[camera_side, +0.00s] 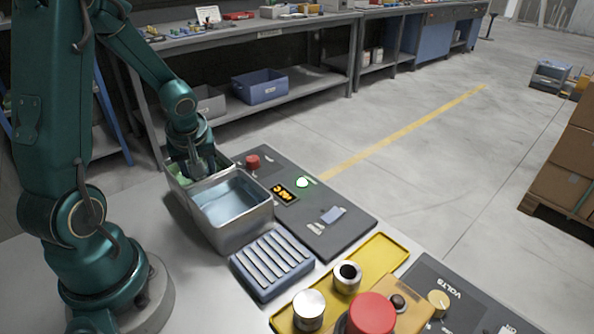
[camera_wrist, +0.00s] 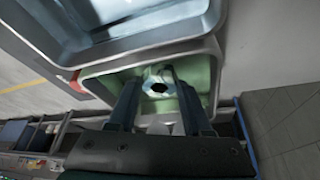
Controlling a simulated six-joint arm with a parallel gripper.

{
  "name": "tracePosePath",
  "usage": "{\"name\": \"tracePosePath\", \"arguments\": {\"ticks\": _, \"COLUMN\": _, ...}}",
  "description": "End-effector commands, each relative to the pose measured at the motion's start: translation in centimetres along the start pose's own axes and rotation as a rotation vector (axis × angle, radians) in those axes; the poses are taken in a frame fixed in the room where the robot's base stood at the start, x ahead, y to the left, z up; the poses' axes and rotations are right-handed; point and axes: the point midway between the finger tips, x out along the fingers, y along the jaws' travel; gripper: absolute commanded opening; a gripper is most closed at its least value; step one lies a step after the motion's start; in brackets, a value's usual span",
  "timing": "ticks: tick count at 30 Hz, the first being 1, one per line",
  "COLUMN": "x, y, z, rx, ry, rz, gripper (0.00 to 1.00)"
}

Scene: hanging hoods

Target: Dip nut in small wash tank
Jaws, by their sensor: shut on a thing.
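The small wash tank (camera_side: 172,181) is a metal basin with a pale green inside, at the left of the bench. It also shows in the wrist view (camera_wrist: 205,75), below the larger tank. My gripper (camera_side: 197,168) points down into the small tank, its fingertips hidden by the rim and wrist in the side view. In the wrist view my gripper (camera_wrist: 158,82) is shut on the nut (camera_wrist: 148,79), a light metal piece with a dark hole. The nut appears within the small tank's opening; I cannot tell how deep it is.
The larger tank (camera_side: 255,215) of bluish water adjoins the small one. A control panel (camera_side: 345,215) with a red knob (camera_side: 253,162) and lit display is behind. A slatted blue rack (camera_side: 273,262) and a yellow tray (camera_side: 385,252) with metal cylinders stand to the right.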

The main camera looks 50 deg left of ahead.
Motion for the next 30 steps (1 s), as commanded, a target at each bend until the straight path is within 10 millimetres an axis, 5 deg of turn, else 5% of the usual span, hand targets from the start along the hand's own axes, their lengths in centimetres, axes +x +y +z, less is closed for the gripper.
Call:
{"name": "tracePosePath", "arguments": {"ticks": 15, "x": -0.2, "y": 0.0, "z": -0.1, "rx": 0.000, "ry": 0.003, "rz": 0.000, "gripper": 0.00}}
{"name": "tracePosePath", "arguments": {"ticks": 30, "x": -3.2, "y": 0.0, "z": -1.4, "rx": -0.002, "ry": 0.005, "rz": 0.001, "gripper": 0.00}}
